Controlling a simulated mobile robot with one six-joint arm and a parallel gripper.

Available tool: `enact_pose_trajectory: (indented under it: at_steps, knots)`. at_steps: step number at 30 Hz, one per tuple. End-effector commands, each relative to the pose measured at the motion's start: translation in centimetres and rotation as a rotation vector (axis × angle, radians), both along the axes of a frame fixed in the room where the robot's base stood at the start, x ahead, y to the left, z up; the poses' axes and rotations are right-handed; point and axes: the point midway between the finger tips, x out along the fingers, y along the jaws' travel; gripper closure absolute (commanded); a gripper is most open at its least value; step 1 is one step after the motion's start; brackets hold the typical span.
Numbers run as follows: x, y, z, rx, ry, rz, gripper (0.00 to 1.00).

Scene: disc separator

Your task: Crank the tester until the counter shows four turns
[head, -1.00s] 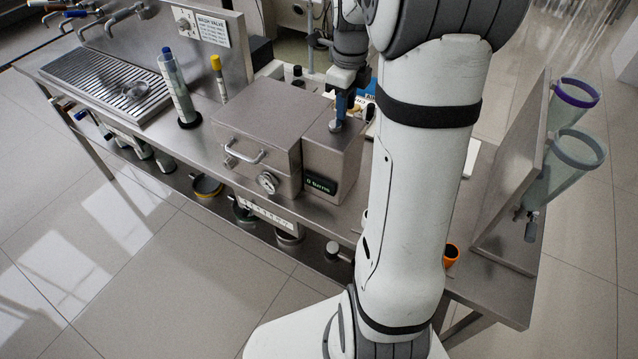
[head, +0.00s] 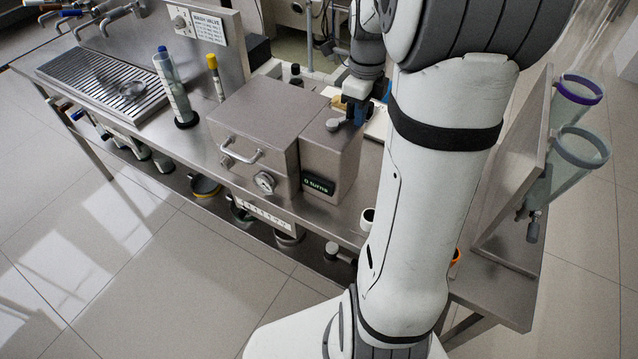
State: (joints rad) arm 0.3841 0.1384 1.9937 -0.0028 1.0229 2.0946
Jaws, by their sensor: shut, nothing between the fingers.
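The tester (head: 268,125) is a brushed-metal box on the bench with a front handle, a round dial and a lower block at its right. A dark counter (head: 319,186) on that block's front reads "0 turns".
A clear tube with a blue cap (head: 174,88) and a yellow-capped one (head: 216,78) stand left of the tester. A white cup (head: 368,217) is at its right front. Funnels (head: 580,148) hang on a panel at far right.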

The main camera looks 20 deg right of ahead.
Motion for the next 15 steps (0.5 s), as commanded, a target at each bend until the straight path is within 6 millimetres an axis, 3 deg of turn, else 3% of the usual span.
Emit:
enact_pose_trajectory:
  at_steps: [15]
  knots:
    - [-3.4, 2.0, 0.5, -0.002, -0.012, 0.0, 1.0]
